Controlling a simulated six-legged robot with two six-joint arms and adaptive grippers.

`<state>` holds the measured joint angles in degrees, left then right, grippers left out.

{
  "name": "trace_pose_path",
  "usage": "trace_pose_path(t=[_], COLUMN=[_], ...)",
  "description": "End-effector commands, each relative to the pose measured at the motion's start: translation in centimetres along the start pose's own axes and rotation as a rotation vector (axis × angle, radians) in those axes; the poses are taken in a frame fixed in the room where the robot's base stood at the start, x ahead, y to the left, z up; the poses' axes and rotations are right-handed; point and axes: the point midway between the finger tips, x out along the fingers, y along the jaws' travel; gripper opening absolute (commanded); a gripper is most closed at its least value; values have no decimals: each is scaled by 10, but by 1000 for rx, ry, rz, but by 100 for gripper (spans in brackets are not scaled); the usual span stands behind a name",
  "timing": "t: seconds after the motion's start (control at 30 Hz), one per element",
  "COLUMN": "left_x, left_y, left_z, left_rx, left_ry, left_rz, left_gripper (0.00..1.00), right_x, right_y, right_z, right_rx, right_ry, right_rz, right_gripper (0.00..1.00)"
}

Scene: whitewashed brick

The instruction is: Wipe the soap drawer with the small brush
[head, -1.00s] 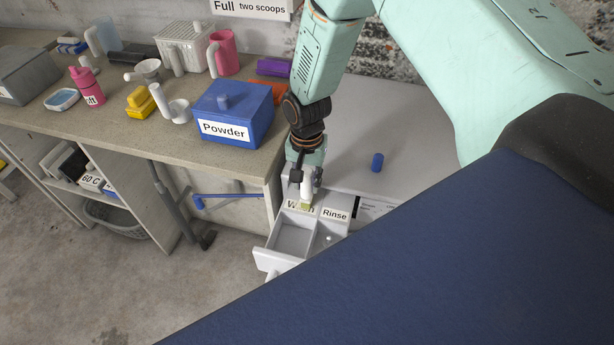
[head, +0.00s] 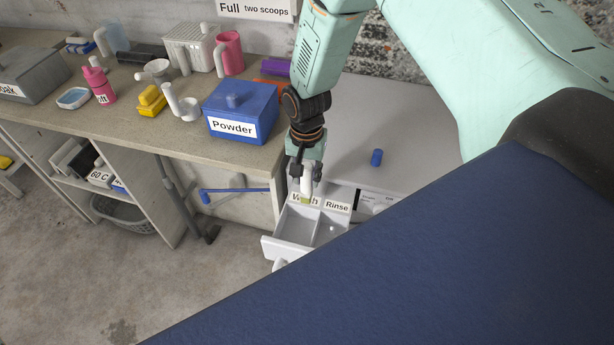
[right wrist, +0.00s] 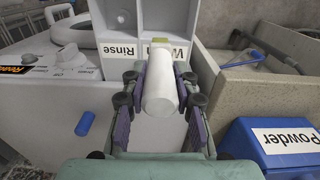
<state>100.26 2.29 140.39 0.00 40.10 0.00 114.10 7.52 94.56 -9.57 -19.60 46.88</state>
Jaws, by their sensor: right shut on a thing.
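The soap drawer (head: 284,250) is pulled out from the white machine, with an open compartment behind its front and labels "Wash" and "Rinse" at the back. It also shows at the top of the right wrist view (right wrist: 205,20). My right gripper (head: 304,178) is shut on the white handle of the small brush (head: 307,187). The brush is close to upright, and its yellowish bristle end is at the "Wash" label, partly covering it. In the right wrist view the handle (right wrist: 160,85) lies between the fingers. I cannot tell whether the bristles touch the drawer. My left gripper is out of view.
A blue "Powder" box (head: 240,108) stands at the near right corner of the bench (head: 150,122), left of my right arm. A blue cylindrical knob (head: 376,157) is on the machine top (head: 400,125). Bottles, cups and scoops crowd the bench.

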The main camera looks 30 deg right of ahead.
Motion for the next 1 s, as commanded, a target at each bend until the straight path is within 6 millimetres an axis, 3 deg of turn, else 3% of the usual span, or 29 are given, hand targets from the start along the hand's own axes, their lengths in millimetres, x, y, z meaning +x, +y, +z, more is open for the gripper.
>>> trace_pose_path(t=[0.03,0.43,1.0], left_x=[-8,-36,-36], left_y=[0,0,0], left_z=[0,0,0], left_rx=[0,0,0], left_ry=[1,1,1], left_rz=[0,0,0], left_gripper=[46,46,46], right_x=[-10,-43,-44], right_y=[-1,-4,-5], right_z=[0,2,4], right_rx=[-1,-11,-11], right_ry=[1,1,1], right_rz=[-1,0,0], right_gripper=[0,0,0])
